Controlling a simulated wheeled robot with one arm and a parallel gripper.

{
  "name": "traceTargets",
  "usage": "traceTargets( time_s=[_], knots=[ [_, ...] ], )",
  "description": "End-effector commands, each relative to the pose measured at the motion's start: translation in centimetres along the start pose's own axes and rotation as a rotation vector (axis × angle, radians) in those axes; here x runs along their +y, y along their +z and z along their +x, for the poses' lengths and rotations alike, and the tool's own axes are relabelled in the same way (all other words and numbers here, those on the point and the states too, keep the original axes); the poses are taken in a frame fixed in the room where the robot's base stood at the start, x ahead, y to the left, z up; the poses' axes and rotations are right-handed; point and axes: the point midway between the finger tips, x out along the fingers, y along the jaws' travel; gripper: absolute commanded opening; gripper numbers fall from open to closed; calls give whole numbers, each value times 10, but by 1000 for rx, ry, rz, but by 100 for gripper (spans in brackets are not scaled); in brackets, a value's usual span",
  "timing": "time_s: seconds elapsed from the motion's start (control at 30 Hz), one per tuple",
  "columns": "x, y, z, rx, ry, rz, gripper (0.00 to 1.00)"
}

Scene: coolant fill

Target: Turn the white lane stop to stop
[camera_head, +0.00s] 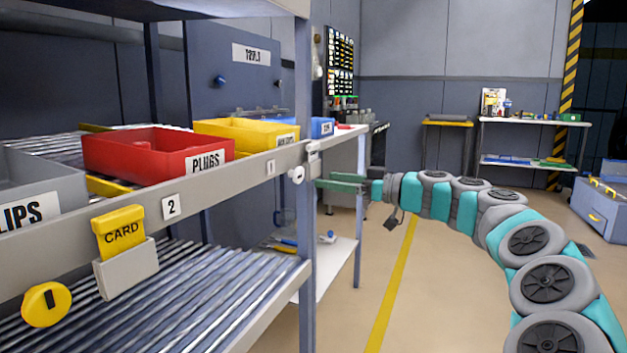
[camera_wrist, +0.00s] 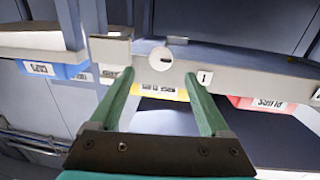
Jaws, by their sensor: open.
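The white lane stop (camera_head: 297,174) is a small round knob on the front rail of the rack, close to the corner post. In the wrist view the white lane stop (camera_wrist: 162,58) faces me as a pale disk with a small dark mark. How the mark is turned is too small to read surely. My gripper (camera_head: 325,182) is just right of the post, its green fingers pointing at the rail. In the wrist view my gripper (camera_wrist: 158,75) is open and empty. The knob shows beyond the gap between the fingertips, apparently apart from them.
A label "1" (camera_head: 270,167) is beside the white stop. The rail (camera_head: 225,180) also carries a yellow stop (camera_head: 46,304) and a yellow card (camera_head: 122,232). Red (camera_head: 150,155) and yellow bins (camera_head: 245,133) stand behind it. The floor (camera_head: 440,300) right of the rack is clear.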

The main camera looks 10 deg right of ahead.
Motion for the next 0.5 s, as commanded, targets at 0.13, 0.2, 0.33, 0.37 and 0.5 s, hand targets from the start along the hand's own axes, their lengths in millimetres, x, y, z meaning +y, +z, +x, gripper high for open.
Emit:
traceTargets(
  time_s=[0.13, 0.2, 0.33, 0.37, 0.5],
  knots=[
    [-1, 0, 16, -1, -3, -1, 80],
    [-1, 0, 28, -2, -5, 0, 80],
    [-1, 2, 48, -5, -3, 1, 80],
    [-1, 2, 53, -5, -3, 1, 80],
    [0, 1, 68, -3, -1, 0, 80]
  ],
)
